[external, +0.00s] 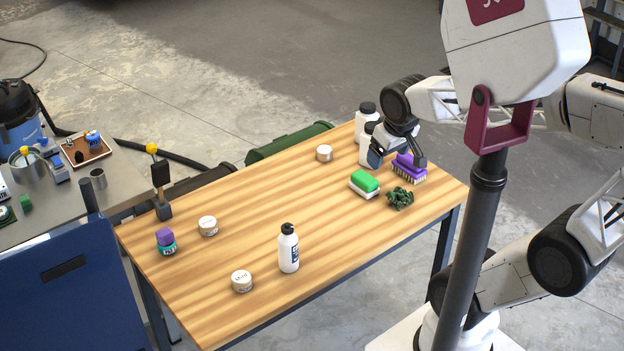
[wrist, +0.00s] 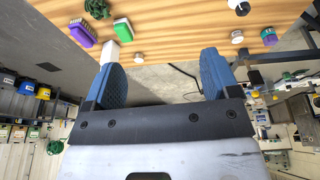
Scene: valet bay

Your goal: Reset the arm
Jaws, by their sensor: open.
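The purple brush (external: 408,170) lies just right of the gripper in the external view. I cannot tell whether the gripper touches any of these.
The table's middle is mostly clear.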

